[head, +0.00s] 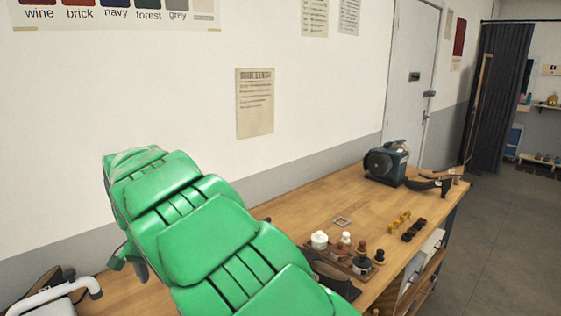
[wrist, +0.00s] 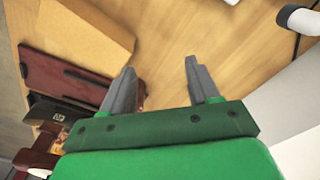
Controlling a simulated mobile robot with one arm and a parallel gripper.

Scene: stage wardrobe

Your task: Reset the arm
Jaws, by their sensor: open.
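My green arm (head: 205,235) rises large across the lower left of the head view, bent over the workbench. My gripper (wrist: 160,68) shows in the wrist view with its two grey fingers spread apart. Nothing is between the fingers, only the bare wood surface (wrist: 165,40) beyond them. In the head view I cannot clearly make out the fingers; the arm hides part of the bench.
A tan block (wrist: 85,32) and a dark red flat item (wrist: 72,78) lie left of the fingers. The bench (head: 310,200) holds a dark machine (head: 386,163), several small bottles (head: 319,240) and small yellow pieces (head: 400,219). Open floor (head: 505,235) lies right.

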